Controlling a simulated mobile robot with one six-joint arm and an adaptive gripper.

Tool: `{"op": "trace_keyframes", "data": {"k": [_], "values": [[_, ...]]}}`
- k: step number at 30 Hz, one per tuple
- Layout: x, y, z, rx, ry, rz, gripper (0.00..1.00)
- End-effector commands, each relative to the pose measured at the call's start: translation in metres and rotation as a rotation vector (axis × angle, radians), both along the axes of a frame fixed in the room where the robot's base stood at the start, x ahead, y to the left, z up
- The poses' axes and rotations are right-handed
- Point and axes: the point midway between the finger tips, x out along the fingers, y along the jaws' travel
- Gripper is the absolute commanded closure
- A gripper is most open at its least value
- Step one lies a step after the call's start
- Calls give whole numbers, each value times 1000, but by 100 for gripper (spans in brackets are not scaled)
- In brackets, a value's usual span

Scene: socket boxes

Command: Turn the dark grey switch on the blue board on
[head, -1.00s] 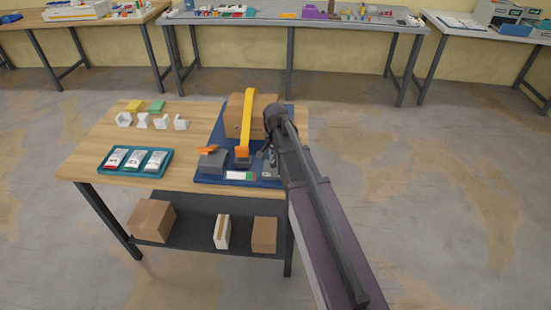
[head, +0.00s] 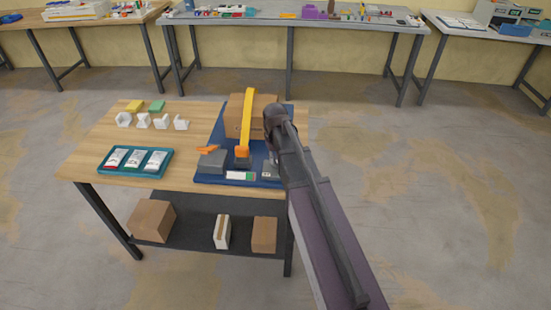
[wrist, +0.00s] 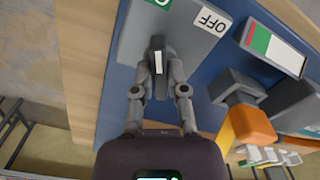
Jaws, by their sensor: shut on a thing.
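The blue board (head: 218,128) lies on the right part of the wooden table. At its front right is a grey switch box (head: 270,172), partly hidden by my arm. In the wrist view the grey box (wrist: 135,45) bears an OFF label (wrist: 212,20) and a green label (wrist: 160,2) cut by the top edge. The dark grey switch (wrist: 157,48) has a white stripe and stands out from the box. My gripper (wrist: 158,75) is shut on the switch, one finger on each side. I cannot tell which label the lever leans to.
On the board, a yellow-orange strap or bar (head: 247,115) rises beside a cardboard box (head: 266,108). An orange lever (head: 209,149) sits on a grey block at left. A teal tray (head: 111,166) holds several packets. White pieces (head: 160,122) stand behind it.

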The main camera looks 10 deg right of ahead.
Motion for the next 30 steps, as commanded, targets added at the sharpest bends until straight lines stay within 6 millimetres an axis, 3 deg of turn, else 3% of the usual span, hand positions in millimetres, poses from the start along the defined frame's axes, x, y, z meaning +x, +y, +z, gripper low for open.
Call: {"op": "trace_keyframes", "data": {"k": [19,20,22,23,30], "values": [[-2,0,0,0,3,72,100],[-2,0,0,0,3,72,73],[-1,0,0,0,3,72,52],[-1,0,0,1,2,72,47],[-1,0,0,0,1,71,47]]}}
